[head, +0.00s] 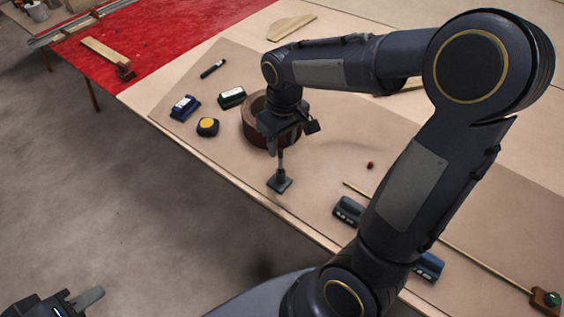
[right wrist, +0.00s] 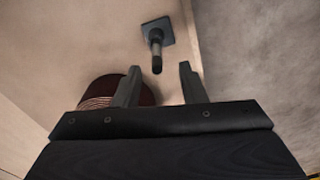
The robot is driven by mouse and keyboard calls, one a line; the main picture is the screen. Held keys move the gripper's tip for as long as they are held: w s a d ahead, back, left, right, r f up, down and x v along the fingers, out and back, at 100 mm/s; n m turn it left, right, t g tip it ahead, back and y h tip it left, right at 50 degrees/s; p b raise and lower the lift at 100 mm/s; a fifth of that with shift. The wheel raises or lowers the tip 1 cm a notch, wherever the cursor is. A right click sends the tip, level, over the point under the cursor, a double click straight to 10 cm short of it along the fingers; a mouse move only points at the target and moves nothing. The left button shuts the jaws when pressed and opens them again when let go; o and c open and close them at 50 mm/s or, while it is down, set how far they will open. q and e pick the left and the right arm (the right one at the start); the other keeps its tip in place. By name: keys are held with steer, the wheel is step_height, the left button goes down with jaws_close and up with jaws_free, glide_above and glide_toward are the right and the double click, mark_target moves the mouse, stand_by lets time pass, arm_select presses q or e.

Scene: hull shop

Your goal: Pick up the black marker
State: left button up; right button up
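The black marker (head: 213,68) lies on the table in the head view, a dark stick with a pale band, up and left of my right gripper. My right gripper (head: 283,150) points down above the near table edge, well apart from the marker. In the right wrist view its two fingers (right wrist: 158,85) are apart with nothing gripped. The marker does not show there. My left gripper (head: 88,298) shows only partly at the bottom left, over the floor; its opening cannot be made out.
A dark tool with a square base (head: 279,182) stands beneath my right gripper, also in the right wrist view (right wrist: 155,35). A blue block (head: 185,107), black block (head: 232,97) and yellow-topped tape measure (head: 207,127) lie near the marker.

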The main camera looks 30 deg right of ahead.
mark_target(281, 161)
steer(key=shift+w+f, duration=0.35)
steer(key=shift+w, duration=0.1)
steer(key=shift+f, duration=0.3)
step_height(281, 161, down, 7)
steer(key=shift+d+f, duration=0.1)
steer(key=shift+c, duration=0.2)
jaws_close()
